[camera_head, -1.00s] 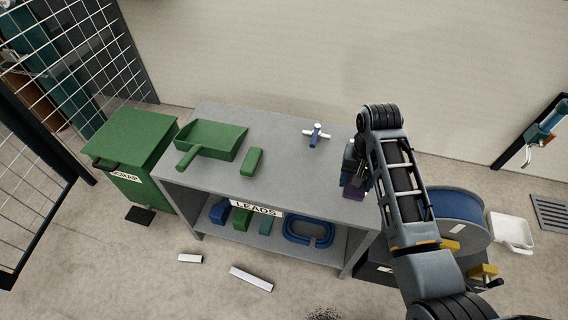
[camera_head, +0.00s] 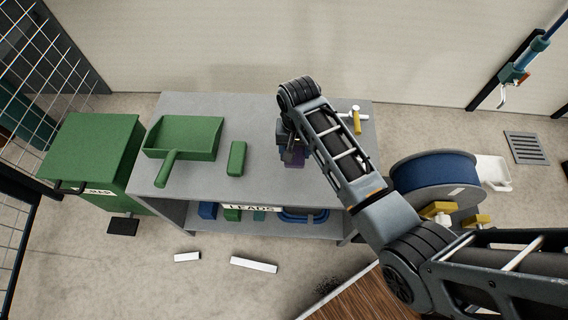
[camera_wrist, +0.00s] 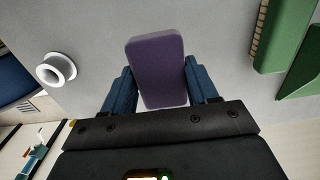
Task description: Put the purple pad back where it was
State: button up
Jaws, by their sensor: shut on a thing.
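The purple pad (camera_wrist: 158,70) is a rounded block, held between the two blue fingers of my gripper (camera_wrist: 160,88) in the wrist view. My gripper is shut on it. In the head view the pad (camera_head: 295,156) shows as a small purple patch below my wrist, over the middle to right part of the grey table top (camera_head: 262,180). My arm hides part of it. Whether the pad touches the table top or hangs above it, I cannot tell.
A green dustpan (camera_head: 186,137) and green brush (camera_head: 237,158) lie left on the table. A white-and-yellow fitting (camera_head: 357,121) stands right, behind my arm. A green bin (camera_head: 95,150) is left, a blue reel (camera_head: 435,178) right. White bars (camera_head: 254,265) lie on the floor.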

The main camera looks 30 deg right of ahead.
aim_at(285, 173)
jog(key=a+f, duration=0.2)
jog(key=a, duration=0.1)
jog(key=shift+s+a, duration=0.15)
jog(key=shift+a+f, duration=0.1)
jog(key=shift+f, duration=1.95)
jog(key=shift+f, duration=0.15)
jog(key=o, duration=1.1)
notch_tip(285, 173, up, 12)
jog(key=shift+r+p, duration=0.15)
jog(key=shift+p, duration=0.3)
